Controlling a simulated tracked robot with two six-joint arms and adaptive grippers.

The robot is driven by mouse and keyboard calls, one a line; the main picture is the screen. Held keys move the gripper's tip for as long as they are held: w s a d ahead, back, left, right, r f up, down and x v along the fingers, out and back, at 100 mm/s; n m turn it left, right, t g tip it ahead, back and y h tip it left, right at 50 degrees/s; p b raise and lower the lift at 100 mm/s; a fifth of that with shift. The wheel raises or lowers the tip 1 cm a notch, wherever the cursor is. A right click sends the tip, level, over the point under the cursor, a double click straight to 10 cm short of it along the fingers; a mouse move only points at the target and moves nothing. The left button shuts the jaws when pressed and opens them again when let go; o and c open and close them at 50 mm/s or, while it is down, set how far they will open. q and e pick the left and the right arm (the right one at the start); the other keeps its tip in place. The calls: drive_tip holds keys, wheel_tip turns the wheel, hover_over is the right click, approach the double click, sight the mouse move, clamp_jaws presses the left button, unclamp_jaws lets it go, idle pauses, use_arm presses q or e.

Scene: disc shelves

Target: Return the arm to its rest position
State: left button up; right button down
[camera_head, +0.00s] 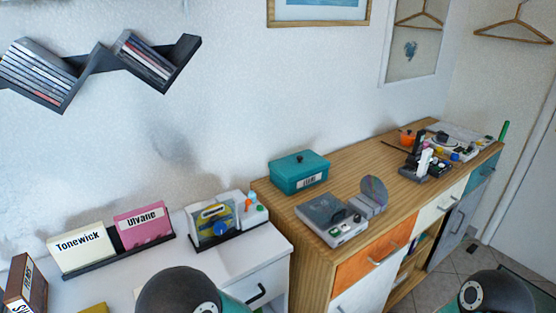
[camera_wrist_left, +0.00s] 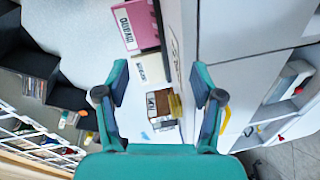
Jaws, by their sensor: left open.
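My left gripper (camera_wrist_left: 160,80) shows in the left wrist view with its two teal and dark fingers spread wide. Nothing is between the fingertips, so it is open and empty. Beyond it, apart from the fingers, are the pink "Ulvane" holder (camera_wrist_left: 134,22) and the cream "Tonewick" holder (camera_wrist_left: 152,67). In the head view, dark rounded parts of my own arms show at the bottom centre and bottom right. Neither gripper shows in the head view. My right gripper is out of both views.
In the head view, a zigzag wall shelf (camera_head: 97,60) holds discs. The Tonewick (camera_head: 82,247) and Ulvane (camera_head: 144,227) holders stand on the white cabinet (camera_head: 262,247). A wooden sideboard (camera_head: 348,160) carries a teal box (camera_head: 299,177) and a grey disc player (camera_head: 331,217).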

use_arm(q)
drive_tip(key=s+a+f+n+g+h, duration=0.1)
drive_tip(key=s+a+f+n+g, duration=0.3)
drive_tip(key=s+f+n+g, duration=0.4)
drive_tip(key=s+a+f+n+g+h, duration=0.1)
drive_tip(key=s+a+f+n+g, duration=0.4)
drive_tip(key=s+f, duration=0.4)
drive_tip(key=s+d+f+n+g+h, duration=0.2)
drive_tip(key=s+d+n+h, duration=0.4)
drive_tip(key=n, duration=0.5)
drive_tip(key=s+d+f+n+g+h, duration=0.25)
drive_tip(key=s+d+n+h, duration=0.2)
drive_tip(key=d+n, duration=0.5)
drive_tip(key=w+a+f+n+t+h, duration=0.1)
drive_tip(key=w+n+t, duration=0.4)
drive_tip(key=n, duration=1.2)
drive_tip(key=w+a+h, duration=0.1)
drive_tip(key=w+a, duration=0.1)
drive_tip(key=w, duration=0.1)
drive_tip(key=shift+w+a, duration=0.35)
drive_tip(key=shift+w, duration=0.05)
drive_tip(key=shift+f, duration=0.1)
